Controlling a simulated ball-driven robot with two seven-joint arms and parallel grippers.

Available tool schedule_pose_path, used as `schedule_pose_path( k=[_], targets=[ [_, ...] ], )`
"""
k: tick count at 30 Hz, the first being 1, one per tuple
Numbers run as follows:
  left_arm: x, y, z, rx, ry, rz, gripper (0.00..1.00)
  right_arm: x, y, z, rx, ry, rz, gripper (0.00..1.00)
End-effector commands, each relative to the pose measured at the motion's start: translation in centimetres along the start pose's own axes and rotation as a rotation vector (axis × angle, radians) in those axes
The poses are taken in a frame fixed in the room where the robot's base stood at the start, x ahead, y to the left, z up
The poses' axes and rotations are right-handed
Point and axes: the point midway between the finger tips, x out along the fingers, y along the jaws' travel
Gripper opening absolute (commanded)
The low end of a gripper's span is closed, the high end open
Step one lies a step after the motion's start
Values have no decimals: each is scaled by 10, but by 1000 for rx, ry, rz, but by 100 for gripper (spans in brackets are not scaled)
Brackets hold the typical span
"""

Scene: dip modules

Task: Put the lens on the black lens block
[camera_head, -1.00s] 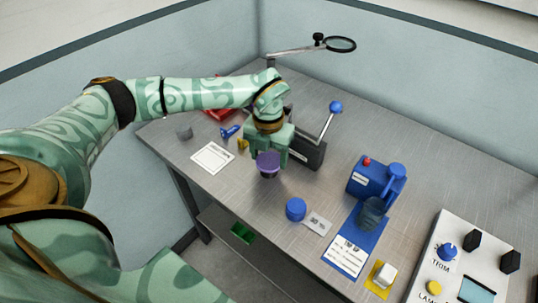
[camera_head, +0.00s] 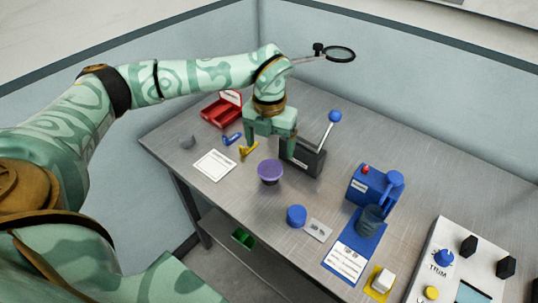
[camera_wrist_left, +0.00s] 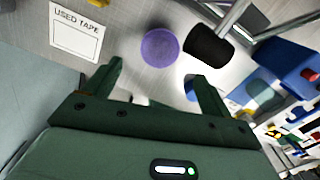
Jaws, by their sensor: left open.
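The block is mostly hidden under the lens. The lens also shows as a purple disc in the left wrist view (camera_wrist_left: 160,47). My left gripper (camera_head: 270,147) is open and empty, behind and above the lens and apart from it. In the left wrist view its fingers (camera_wrist_left: 157,72) are spread, with the disc beyond them. My right gripper is not in view.
A dark box with a blue-knobbed lever (camera_head: 303,157) stands close behind the lens. A blue round piece (camera_head: 296,215) is in front. A yellow piece (camera_head: 249,150), a red tray (camera_head: 222,110) and a paper card (camera_head: 214,165) lie left. A blue press (camera_head: 373,187) stands right.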

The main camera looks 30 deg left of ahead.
Motion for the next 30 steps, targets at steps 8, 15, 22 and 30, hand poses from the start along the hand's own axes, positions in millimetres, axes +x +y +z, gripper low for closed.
schedule_pose_path(
  k=[8, 15, 22, 30],
  targets=[
    [-45, 0, 0, 0, -1, 0, 84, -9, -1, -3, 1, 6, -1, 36],
    [-49, 0, 0, -1, 1, 0, 84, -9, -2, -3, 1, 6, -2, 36],
    [-49, 0, 0, 0, 1, 0, 84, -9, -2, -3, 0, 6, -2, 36],
    [-48, 0, 0, 0, 1, 0, 84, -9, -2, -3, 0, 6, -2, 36]
  ],
)
